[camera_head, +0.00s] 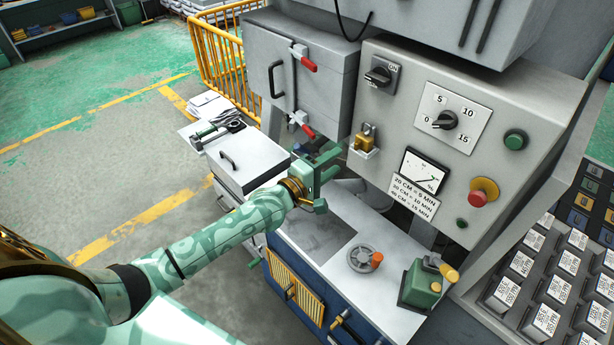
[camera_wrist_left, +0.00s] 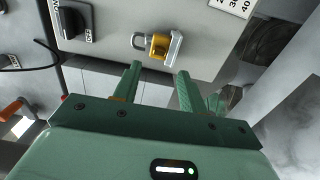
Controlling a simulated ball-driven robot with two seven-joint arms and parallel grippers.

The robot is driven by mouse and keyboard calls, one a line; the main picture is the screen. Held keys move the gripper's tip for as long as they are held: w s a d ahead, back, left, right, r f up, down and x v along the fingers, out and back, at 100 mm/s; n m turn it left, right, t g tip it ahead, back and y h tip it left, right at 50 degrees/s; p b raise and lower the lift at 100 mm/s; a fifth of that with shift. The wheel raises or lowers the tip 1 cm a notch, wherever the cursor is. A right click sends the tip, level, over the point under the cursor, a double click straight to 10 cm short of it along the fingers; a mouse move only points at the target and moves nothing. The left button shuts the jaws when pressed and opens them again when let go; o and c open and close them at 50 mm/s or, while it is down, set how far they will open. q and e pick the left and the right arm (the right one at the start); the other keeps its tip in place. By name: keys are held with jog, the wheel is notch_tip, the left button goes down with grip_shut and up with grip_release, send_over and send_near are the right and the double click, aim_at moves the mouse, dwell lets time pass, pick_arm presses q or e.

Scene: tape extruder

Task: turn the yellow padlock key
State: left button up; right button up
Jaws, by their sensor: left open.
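The yellow padlock (camera_head: 365,138) hangs on the front of the grey control panel, below the ON rotary switch. In the left wrist view the padlock (camera_wrist_left: 158,46) shows its grey shackle and yellow body, just beyond my fingertips. My left gripper (camera_head: 330,162) is a little to the left of the padlock in the head view. In the left wrist view my left gripper (camera_wrist_left: 158,70) has its two green fingers apart with nothing between them. The fingers do not visibly touch the padlock. A separate key shape cannot be made out. My right gripper is not in view.
The panel also carries a rotary switch (camera_head: 380,76), a dial knob (camera_head: 443,120), a gauge (camera_head: 424,172) and a red emergency button (camera_head: 483,192). A grey box door with red-tipped latches (camera_head: 304,62) stands left of the panel. Below is a white worktop (camera_head: 394,318).

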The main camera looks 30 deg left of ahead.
pick_arm(q)
jog(key=v, duration=0.9)
jog(key=shift+s, duration=0.2)
